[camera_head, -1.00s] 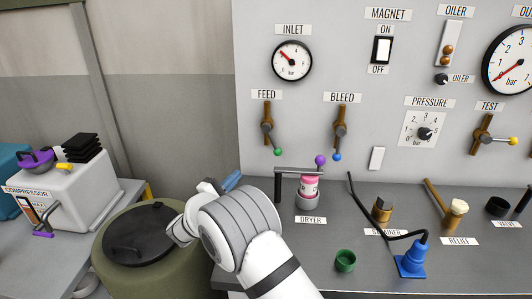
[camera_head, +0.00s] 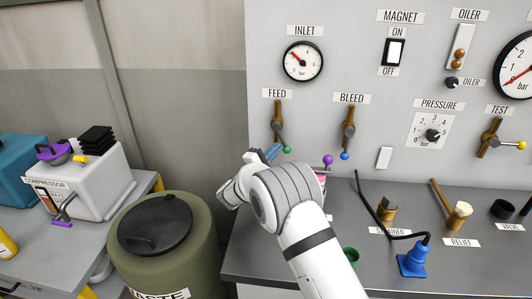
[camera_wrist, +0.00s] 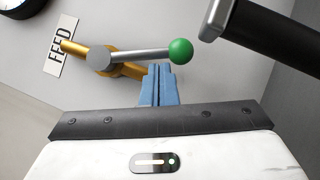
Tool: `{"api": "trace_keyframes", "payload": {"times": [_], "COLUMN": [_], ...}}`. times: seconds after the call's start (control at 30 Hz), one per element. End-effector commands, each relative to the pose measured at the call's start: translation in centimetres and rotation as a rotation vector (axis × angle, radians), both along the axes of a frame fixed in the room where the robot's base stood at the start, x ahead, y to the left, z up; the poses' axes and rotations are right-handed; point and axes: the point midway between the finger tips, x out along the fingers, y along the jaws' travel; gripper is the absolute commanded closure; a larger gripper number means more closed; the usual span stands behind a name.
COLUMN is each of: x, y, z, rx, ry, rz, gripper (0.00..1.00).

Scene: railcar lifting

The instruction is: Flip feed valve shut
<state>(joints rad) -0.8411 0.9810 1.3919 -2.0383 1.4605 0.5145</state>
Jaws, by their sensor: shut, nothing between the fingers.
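The feed valve (camera_head: 278,126) is on the grey panel under the FEED label (camera_head: 277,93). It has a brass body and a grey lever with a green ball end (camera_head: 287,149), pointing down and slightly right in the head view. In the wrist view the lever (camera_wrist: 140,54) runs across the brass pipe to its green ball (camera_wrist: 180,51). My gripper (camera_head: 268,154) is just left of the green ball in the head view. In the wrist view its blue fingers (camera_wrist: 159,84) are shut and empty, right beside the lever near the ball. I cannot tell whether they touch it.
A dark bar with a grey end (camera_wrist: 217,20) crosses the wrist view's upper right. A purple ball (camera_head: 328,160) stands near my arm. A green waste drum (camera_head: 195,252) stands at the lower left.

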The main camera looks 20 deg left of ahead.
Motion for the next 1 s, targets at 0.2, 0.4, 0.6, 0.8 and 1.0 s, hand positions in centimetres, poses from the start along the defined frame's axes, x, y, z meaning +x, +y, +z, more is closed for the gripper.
{"api": "trace_keyframes", "payload": {"times": [0.2, 0.4, 0.6, 0.8, 1.0], "x": [0.1, 0.1, 0.3, 0.3, 0.4], "y": [-0.2, -0.3, -0.9, -1.3, -1.3], "z": [0.0, -0.1, -0.4, 0.0, 0.1], "rx": [-0.001, -0.005, -0.076, -0.131, -0.13], "ry": [0.0, 0.0, -0.018, -0.031, -0.03], "rz": [0.0, 0.0, -0.001, -0.003, -0.003], "gripper": [1.0, 1.0, 1.0, 1.0, 1.0]}}
